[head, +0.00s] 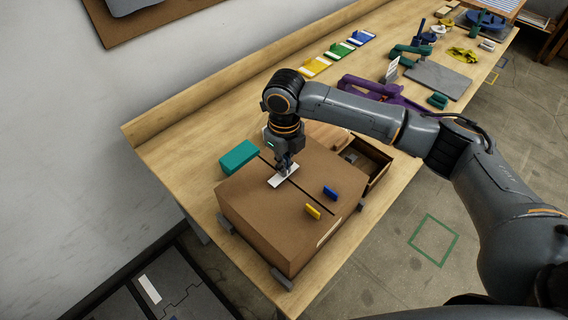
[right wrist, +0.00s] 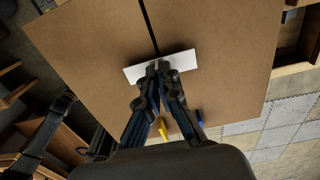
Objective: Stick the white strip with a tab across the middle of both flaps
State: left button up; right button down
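The brown cardboard box (head: 265,215) stands on the bench with its two top flaps lying flat and a dark seam (head: 312,197) between them. The white strip (head: 281,181) lies across the seam, toward the far end of the box; it also shows crossing the seam in the right wrist view (right wrist: 183,62). My right gripper (head: 284,168) points down over the strip. Its fingertips (right wrist: 159,66) are closed together at the strip's middle, where they hide the tab. Whether the strip touches the flaps I cannot tell. My left gripper is not in view.
A blue piece (head: 330,192) and a yellow piece (head: 313,211) stand on the flaps' near part. A teal block (head: 238,156) is beside the box at left. An open brown tray (head: 378,160) sits at right. Grey blocks (head: 283,279) flank the box base.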

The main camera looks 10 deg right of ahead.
jog(key=shift+f, duration=0.6)
dwell(0.8)
jog(key=c, duration=2)
grip_release()
jog(key=shift+c, duration=0.2)
jog(key=o, duration=0.6)
notch_tip(320, 180, up, 3)
jog(key=shift+f+p, duration=0.1)
jog(key=shift+p, duration=1.05)
jog(key=shift+r+p, duration=0.45)
jog(key=shift+r, duration=1.7)
